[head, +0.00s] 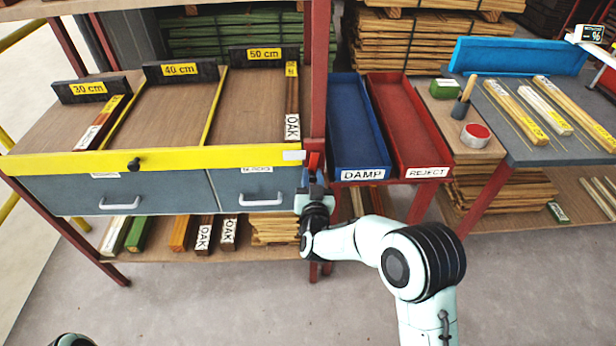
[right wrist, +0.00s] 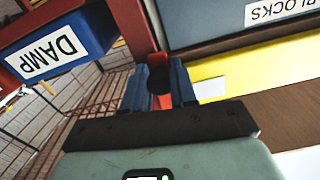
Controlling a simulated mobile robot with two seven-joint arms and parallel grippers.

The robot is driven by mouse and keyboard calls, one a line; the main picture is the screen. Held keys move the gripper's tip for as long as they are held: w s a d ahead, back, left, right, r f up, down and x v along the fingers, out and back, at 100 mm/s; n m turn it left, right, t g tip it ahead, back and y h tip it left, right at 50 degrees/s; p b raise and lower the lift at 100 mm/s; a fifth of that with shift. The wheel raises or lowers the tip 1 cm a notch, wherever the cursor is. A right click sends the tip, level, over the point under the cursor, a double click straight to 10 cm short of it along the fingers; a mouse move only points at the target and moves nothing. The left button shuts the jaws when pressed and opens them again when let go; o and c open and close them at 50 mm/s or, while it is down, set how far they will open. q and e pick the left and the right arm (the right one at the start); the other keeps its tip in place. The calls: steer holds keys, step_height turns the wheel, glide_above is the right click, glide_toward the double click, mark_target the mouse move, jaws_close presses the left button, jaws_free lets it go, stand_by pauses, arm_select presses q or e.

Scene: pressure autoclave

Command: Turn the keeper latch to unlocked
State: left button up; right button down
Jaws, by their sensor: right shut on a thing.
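The keeper latch (head: 314,160) shows as a small red piece at the right end of the yellow bar (head: 150,160), by the red rack post. My right gripper (head: 313,180) is at the latch, its fingers pointing up at it. In the right wrist view, the fingers (right wrist: 160,88) stand on either side of a red piece with a dark round part (right wrist: 157,78), and are shut on it. The fingers hide much of the latch, so I cannot tell its exact angle. My left gripper is not in view.
A blue DAMP tray (head: 357,130) and a red REJECT tray (head: 405,125) sit just right of the post. Grey drawers (head: 180,195) hang below the yellow bar, which carries a black knob (head: 134,164). The floor in front is clear.

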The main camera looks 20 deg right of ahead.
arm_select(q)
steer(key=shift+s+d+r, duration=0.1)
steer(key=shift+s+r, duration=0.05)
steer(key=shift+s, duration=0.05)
arm_select(e)
steer(key=shift+s+d+n, duration=0.1)
steer(key=shift+d+n, duration=0.2)
steer(key=shift+n, duration=0.5)
steer(key=c, duration=0.9)
jaws_free()
steer(key=shift+c, duration=0.2)
steer(key=shift+s, duration=0.1)
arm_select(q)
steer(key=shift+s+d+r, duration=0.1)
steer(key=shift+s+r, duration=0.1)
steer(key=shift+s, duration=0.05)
arm_select(e)
steer(key=v, duration=1.3)
steer(key=shift+s, duration=0.15)
